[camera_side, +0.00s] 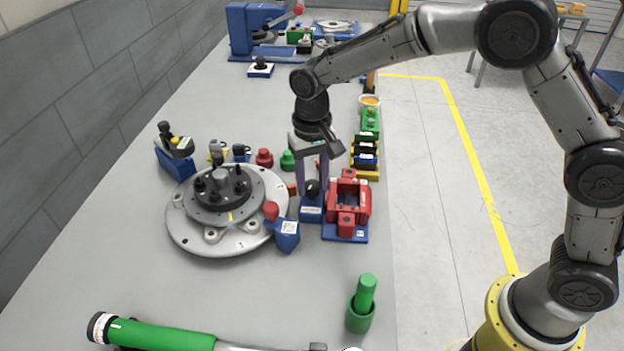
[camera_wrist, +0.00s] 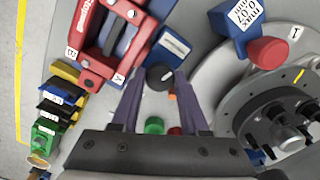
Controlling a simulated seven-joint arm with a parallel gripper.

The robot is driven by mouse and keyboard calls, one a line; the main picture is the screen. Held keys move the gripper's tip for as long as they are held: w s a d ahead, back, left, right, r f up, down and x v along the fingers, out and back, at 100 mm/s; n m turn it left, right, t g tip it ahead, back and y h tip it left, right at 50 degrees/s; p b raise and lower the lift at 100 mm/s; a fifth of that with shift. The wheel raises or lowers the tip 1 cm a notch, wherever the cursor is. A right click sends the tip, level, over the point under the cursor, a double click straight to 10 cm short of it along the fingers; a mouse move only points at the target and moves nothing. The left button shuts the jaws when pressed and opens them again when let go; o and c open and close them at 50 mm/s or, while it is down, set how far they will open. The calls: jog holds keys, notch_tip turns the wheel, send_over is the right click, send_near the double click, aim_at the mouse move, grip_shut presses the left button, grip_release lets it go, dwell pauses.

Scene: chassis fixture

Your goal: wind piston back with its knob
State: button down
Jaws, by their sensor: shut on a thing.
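My gripper (camera_side: 313,180) points down with its two purple fingers on either side of a round black knob (camera_wrist: 159,77), and it is shut on that knob. The knob tops a small blue block with a white label (camera_side: 312,213), which also shows in the wrist view (camera_wrist: 171,46). Right beside it stands a red caliper-like housing (camera_side: 347,211) on a blue base; the wrist view shows this housing (camera_wrist: 86,45) with a dark grey bar in its opening. I cannot make out which part is the piston or how far it sits.
A large round grey plate (camera_side: 190,240) with a black hub stands left. A blue labelled block (camera_side: 286,237) with a red ball top is at its near edge. Red (camera_side: 264,158) and green (camera_side: 287,160) knobs stand behind.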

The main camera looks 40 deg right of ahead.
jog(key=m, duration=0.4)
jog(key=shift+r+m, duration=0.1)
jog(key=shift+m, duration=2.2)
jog(key=c, duration=0.7)
grip_release()
